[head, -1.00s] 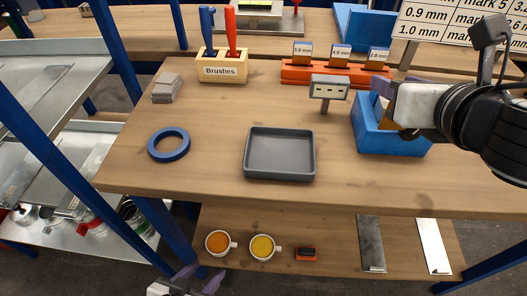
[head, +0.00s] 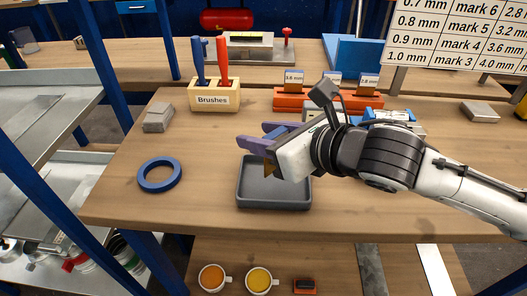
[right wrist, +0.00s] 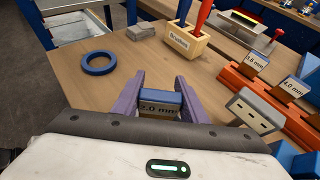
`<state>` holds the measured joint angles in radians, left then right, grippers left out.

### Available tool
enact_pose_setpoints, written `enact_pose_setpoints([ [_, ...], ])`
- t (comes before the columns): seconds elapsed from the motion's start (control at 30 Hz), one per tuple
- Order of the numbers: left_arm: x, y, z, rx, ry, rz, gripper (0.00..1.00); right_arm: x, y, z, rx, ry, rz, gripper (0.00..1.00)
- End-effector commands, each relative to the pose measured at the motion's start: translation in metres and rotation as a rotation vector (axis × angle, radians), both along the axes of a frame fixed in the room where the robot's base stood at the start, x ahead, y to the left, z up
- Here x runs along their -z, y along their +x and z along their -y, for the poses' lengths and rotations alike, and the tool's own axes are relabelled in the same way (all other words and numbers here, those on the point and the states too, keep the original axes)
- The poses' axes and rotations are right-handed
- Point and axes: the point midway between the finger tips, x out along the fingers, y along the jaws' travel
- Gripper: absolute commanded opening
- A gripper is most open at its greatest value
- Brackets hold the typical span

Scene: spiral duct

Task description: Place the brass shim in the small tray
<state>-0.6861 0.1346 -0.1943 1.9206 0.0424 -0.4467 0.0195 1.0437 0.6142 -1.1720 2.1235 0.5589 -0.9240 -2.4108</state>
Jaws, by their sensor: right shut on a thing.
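The small tray (head: 273,204) is dark grey and sits near the front edge of the workbench; its inside looks empty where I see it. My right gripper (head: 262,139) is above the tray's back part. It is shut on the brass shim (head: 269,168), whose brass-coloured lower part shows under the fingers. In the right wrist view the purple fingers (right wrist: 160,88) hold the shim's blue-edged label end (right wrist: 160,107), which reads 2.0 mm. The shim appears clear of the tray floor. The tray is not visible in the wrist view. My left gripper is out of view.
A blue ring (head: 160,175) lies left of the tray. A brush holder (head: 214,96), grey blocks (head: 158,118) and an orange rack (head: 290,98) with labelled pieces stand behind. Cups (head: 259,280) stand on the lower shelf.

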Motion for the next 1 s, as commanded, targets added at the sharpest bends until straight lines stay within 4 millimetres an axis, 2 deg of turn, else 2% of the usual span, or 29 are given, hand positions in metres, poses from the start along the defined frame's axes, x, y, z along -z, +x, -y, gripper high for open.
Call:
enact_pose_setpoints([
  [0.1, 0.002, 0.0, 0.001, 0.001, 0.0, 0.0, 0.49, 0.021, -0.001, 0.0, 0.0, -0.001, -0.006, 0.15],
  [0.2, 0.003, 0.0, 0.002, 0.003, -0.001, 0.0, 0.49, 0.032, 0.0, 0.0, 0.0, -0.001, -0.003, 0.15],
  [0.6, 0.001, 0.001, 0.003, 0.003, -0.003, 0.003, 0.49, 0.037, 0.0, 0.0, 0.0, -0.002, -0.001, 0.15],
  [0.63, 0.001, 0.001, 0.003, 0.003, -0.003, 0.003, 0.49, 0.038, 0.0, 0.0, 0.0, -0.002, -0.001, 0.4],
  [0.73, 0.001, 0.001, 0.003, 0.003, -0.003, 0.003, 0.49, 0.037, 0.0, 0.0, 0.001, -0.002, -0.001, 0.57],
  [1.0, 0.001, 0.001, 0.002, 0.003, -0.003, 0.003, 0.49, 0.037, 0.0, 0.0, 0.001, -0.002, -0.001, 0.57],
])
